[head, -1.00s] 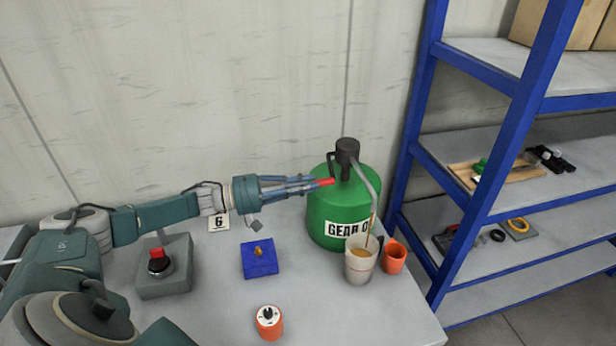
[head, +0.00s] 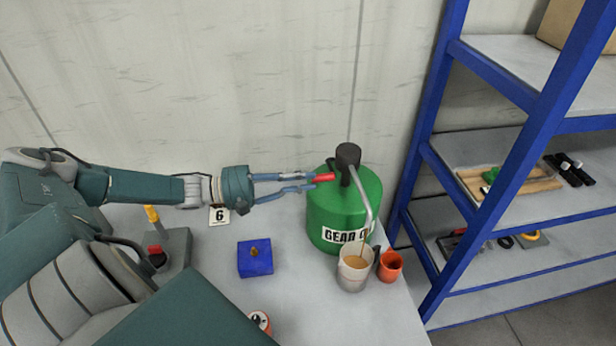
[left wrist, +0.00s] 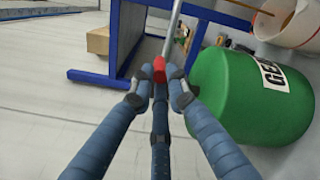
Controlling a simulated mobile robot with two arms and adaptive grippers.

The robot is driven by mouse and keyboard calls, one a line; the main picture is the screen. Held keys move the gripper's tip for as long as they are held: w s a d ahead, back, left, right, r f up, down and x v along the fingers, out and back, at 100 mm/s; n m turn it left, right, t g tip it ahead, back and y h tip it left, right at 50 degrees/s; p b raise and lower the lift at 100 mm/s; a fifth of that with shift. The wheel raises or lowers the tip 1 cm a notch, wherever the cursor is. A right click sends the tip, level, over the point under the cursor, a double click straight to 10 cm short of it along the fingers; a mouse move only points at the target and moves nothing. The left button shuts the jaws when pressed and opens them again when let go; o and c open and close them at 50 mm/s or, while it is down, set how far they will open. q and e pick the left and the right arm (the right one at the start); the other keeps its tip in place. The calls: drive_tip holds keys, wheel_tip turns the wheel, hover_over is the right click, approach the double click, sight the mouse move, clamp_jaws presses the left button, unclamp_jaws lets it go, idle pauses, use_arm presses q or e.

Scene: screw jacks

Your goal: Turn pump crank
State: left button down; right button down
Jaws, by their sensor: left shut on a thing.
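The green drum (head: 340,207) labelled "GEAR O…" stands at the right of the table, with a dark pump head (head: 347,154) on top. The pump crank's red handle (head: 325,177) points left from the pump. My left gripper (head: 314,181) is shut on this handle. In the left wrist view the red handle (left wrist: 159,69) sits between the fingertips (left wrist: 157,88), beside the drum (left wrist: 235,100). A grey spout (head: 365,190) curves down over a pale measuring jug (head: 353,275), which holds amber liquid. My right gripper is not in view.
An orange cup (head: 390,267) stands right of the jug. A blue block (head: 255,259), a grey box with a red button (head: 158,257) and a "6" card (head: 219,215) lie left of the drum. A blue-framed shelf (head: 480,170) stands at the right.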

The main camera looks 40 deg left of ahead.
use_arm(q)
drive_tip(key=shift+w+a+r+n, duration=0.1)
drive_tip(key=shift+r+n, duration=0.2)
drive_tip(key=shift+r, duration=0.2)
drive_tip(key=c, duration=2)
unclamp_jaws()
drive_tip(key=v, duration=1.2)
drive_tip(key=shift+f, duration=0.1)
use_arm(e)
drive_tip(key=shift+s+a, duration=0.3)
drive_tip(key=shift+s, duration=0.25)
